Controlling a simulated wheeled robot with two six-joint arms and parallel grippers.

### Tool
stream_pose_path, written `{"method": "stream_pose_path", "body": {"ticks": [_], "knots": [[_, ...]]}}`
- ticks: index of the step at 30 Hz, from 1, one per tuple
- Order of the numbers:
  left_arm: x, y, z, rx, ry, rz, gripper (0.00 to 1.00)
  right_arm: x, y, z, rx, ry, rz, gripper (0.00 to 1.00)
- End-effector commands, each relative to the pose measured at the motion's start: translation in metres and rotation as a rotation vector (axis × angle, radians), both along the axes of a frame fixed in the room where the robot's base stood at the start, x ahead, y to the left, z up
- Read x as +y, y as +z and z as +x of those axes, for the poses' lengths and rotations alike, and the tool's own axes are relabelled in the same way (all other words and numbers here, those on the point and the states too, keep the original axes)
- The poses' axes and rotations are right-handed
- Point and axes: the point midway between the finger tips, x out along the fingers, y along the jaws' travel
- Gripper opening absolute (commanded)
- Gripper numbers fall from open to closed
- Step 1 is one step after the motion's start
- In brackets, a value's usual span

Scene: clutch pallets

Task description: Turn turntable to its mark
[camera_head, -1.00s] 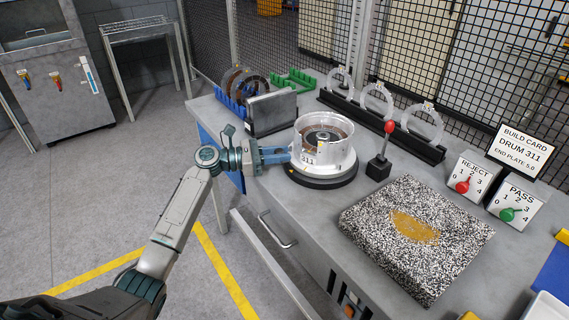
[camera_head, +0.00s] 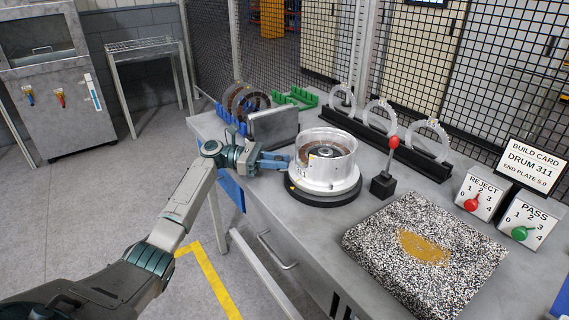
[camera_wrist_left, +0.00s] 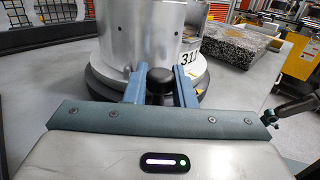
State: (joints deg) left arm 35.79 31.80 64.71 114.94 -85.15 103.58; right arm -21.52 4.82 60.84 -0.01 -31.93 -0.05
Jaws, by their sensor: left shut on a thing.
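The turntable (camera_head: 325,192) is a round black base on the bench with a silver drum (camera_head: 325,171) on it. The drum is open at the top, with a copper-coloured ring inside. Its black "311" label (camera_wrist_left: 187,58) shows right of my fingers in the left wrist view. My left gripper (camera_head: 288,161) reaches in from the left at the turntable's side. In the left wrist view its blue fingers (camera_wrist_left: 160,85) are shut on a black knob (camera_wrist_left: 160,77) in front of the drum. My right gripper is not in view.
A grey block-like plate (camera_head: 272,128) stands close behind my left gripper. A red-knobbed lever (camera_head: 384,186) stands right of the turntable. A speckled slab (camera_head: 380,250) lies nearer on the right. A black rack (camera_head: 415,155) with clear rings runs behind.

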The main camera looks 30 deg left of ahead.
Motion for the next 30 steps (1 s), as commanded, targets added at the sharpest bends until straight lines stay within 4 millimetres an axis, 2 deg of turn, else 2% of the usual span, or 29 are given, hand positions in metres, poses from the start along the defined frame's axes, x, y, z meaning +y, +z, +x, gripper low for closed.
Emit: {"method": "stream_pose_path", "body": {"ticks": [14, 15, 18, 26, 30], "knots": [[0.002, -0.001, -0.001, 0.001, -0.004, 0.001, 0.0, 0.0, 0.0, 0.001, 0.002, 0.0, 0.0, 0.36], [0.002, -0.001, -0.001, 0.001, -0.004, 0.001, 0.27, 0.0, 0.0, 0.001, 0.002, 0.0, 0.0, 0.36], [0.002, -0.001, -0.001, 0.001, -0.004, 0.001, 0.43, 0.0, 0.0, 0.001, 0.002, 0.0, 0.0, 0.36], [0.003, -0.001, -0.001, 0.001, -0.004, 0.001, 0.43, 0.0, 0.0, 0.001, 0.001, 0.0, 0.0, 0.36], [0.013, -0.002, -0.004, 0.002, -0.003, 0.002, 0.43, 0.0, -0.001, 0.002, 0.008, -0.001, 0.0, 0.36]]}}
